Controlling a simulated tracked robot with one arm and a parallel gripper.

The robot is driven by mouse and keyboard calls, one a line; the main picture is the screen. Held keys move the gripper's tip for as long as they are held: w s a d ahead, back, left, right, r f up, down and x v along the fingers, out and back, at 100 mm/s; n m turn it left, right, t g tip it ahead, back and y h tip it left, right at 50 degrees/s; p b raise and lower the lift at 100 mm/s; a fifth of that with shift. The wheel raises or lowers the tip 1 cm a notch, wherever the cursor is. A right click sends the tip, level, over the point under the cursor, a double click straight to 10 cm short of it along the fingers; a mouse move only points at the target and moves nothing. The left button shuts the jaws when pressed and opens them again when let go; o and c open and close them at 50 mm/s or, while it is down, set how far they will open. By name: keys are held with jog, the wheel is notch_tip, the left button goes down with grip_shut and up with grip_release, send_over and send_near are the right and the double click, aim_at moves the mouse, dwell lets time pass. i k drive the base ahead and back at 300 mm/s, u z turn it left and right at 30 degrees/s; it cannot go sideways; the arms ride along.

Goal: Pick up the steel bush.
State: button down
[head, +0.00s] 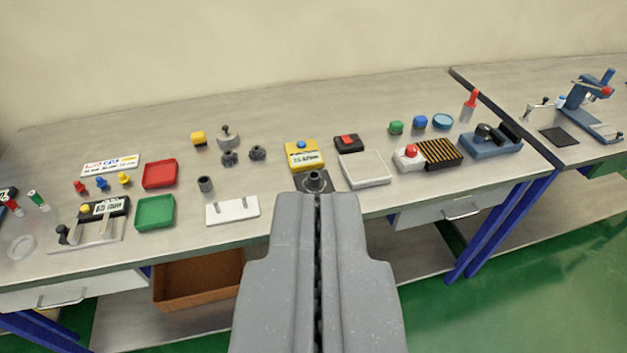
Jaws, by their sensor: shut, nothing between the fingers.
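My gripper (317,198) is shut and empty, pointing away from me over the front edge of the bench. A short dark grey cylinder with a hole in its top (315,178) shows just beyond the fingertips, on or in a dark square plate; the fingers partly hide it. I cannot tell for certain which of the two is the steel bush. Neither is held.
A white bracket plate (232,209) and green tray (155,212) lie left of my gripper. A yellow box (303,156) stands behind the dark plate; a pale tray (364,169) lies right. Knurled dark knobs (257,153) stand farther back. The bench's rear strip is mostly clear.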

aim_at(314, 176)
jog(key=u, duration=0.35)
jog(key=i, duration=0.9)
jog(key=u, duration=0.1)
